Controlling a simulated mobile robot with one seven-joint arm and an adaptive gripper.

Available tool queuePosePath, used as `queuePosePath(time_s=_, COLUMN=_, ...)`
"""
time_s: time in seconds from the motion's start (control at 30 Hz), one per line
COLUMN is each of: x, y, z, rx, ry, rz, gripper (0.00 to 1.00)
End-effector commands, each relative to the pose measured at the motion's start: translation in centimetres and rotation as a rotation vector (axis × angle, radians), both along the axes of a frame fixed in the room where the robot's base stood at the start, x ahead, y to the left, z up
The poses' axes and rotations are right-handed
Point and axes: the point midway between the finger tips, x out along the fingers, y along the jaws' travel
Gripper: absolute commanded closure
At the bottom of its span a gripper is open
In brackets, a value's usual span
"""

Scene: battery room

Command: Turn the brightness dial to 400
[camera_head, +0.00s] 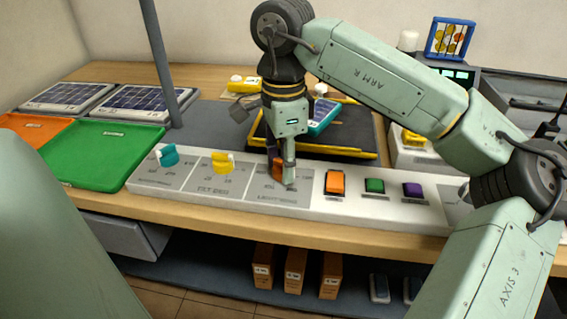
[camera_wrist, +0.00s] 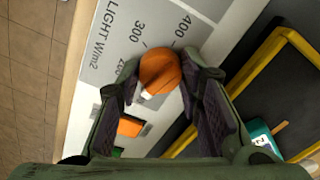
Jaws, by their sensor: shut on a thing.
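The orange brightness dial (camera_head: 277,170) stands on the light panel of the long white console (camera_head: 226,203). My gripper (camera_head: 284,177) points down over it and is shut on it. In the wrist view the dial (camera_wrist: 160,71) sits between the two dark finger pads. The scale beside it reads LIGHT W/m2, with 200, 300 and 400 visible; 200 is partly covered by a finger. A white patch shows on the dial's lower left.
A teal dial (camera_head: 168,156) and a yellow dial (camera_head: 222,162) stand to the left on the console. Orange (camera_head: 334,183), green (camera_head: 374,186) and purple (camera_head: 412,190) switches lie to the right. A dark yellow-edged tray (camera_head: 340,141) is behind; a green tray (camera_head: 100,152) is at left.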

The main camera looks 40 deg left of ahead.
Motion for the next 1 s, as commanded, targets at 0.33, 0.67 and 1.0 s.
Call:
queuePosePath(time_s=0.33, x=0.11, y=-0.03, z=-0.10, rx=0.000, ry=-0.005, rz=-0.332, gripper=0.94)
queuePosePath(time_s=0.67, x=0.13, y=-0.03, z=-0.07, rx=0.001, ry=-0.004, rz=-0.646, gripper=0.94)
queuePosePath(time_s=1.0, x=0.11, y=-0.07, z=-0.06, rx=0.000, ry=-0.005, rz=-0.968, gripper=0.94)
